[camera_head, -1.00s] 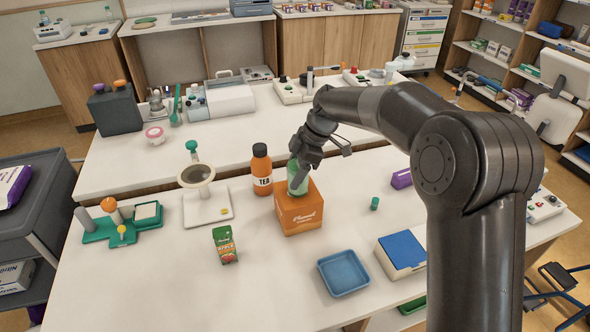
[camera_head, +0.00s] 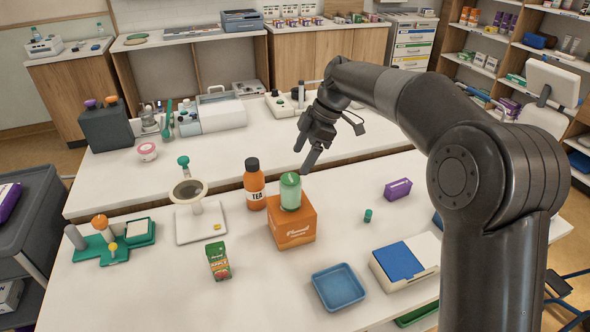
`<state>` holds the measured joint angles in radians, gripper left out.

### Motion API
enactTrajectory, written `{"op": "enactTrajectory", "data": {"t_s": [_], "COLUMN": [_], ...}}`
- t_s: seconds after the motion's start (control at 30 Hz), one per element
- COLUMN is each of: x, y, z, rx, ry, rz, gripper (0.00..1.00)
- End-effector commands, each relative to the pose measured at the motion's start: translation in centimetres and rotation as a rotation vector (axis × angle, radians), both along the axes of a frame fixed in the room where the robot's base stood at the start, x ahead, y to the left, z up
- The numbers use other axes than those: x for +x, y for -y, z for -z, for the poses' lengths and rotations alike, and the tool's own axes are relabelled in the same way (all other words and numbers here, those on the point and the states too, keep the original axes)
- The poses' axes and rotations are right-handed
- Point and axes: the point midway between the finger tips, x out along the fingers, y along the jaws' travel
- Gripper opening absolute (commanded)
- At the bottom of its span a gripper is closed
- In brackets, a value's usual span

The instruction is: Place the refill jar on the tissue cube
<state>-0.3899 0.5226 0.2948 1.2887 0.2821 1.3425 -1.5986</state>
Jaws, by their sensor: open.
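The refill jar (camera_head: 290,191), pale green and translucent, stands upright on top of the orange tissue cube (camera_head: 292,232). The cube sits on the near white table. My gripper (camera_head: 309,163) is open and empty, up and to the right of the jar. Its fingers point down and appear clear of the jar.
An orange tea bottle (camera_head: 254,186) stands close behind the cube at left. A small green juice carton (camera_head: 218,261), a blue tray (camera_head: 338,287) and a blue-and-white box (camera_head: 405,260) are in front. A purple box (camera_head: 398,189) lies at right.

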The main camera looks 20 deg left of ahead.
Motion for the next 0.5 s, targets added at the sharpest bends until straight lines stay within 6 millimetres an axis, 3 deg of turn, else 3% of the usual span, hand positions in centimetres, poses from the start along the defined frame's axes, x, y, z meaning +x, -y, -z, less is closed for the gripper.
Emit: {"op": "enactTrajectory", "data": {"t_s": [0.17,0.5], "x": [0.4,0.4], "y": [0.5,1.0], "z": [-1.5,-1.9], "rx": [0.001,-0.004], "ry": [0.0,0.002], "rz": [0.0,0.012], "gripper": [0.76,0.76]}}
